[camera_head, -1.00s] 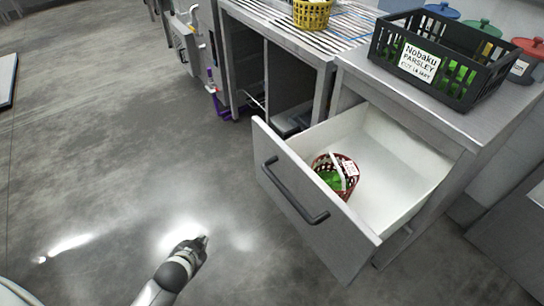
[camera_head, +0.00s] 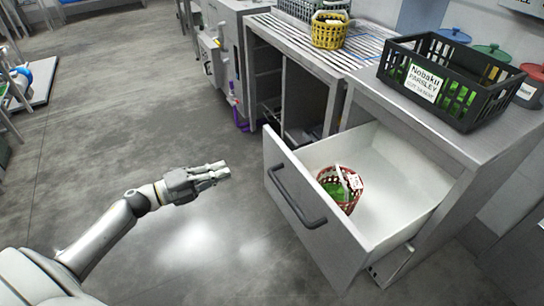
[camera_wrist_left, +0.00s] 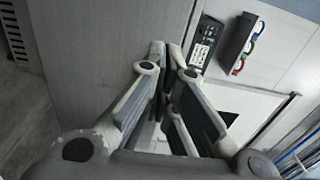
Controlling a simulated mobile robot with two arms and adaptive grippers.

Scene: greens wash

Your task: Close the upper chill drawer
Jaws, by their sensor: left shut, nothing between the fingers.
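The upper chill drawer (camera_head: 408,219) stands pulled far out of the steel counter unit, with a dark bar handle (camera_head: 295,200) on its pale front panel (camera_head: 318,236). A red basket (camera_head: 349,201) with green contents and a white label sits inside it. My left gripper (camera_head: 224,172) is shut and empty, to the left of the drawer front and apart from it in the head view. In the left wrist view the left gripper's fingers (camera_wrist_left: 172,75) show close up before a pale flat panel. My right gripper is not in view.
A black crate (camera_head: 484,107) labelled Nobaku Parsley stands on the counter above the drawer. A yellow basket (camera_head: 329,33) stands on the slatted top beside it. Lidded canisters stand behind the crate. The floor (camera_head: 110,110) left of the drawer is clear.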

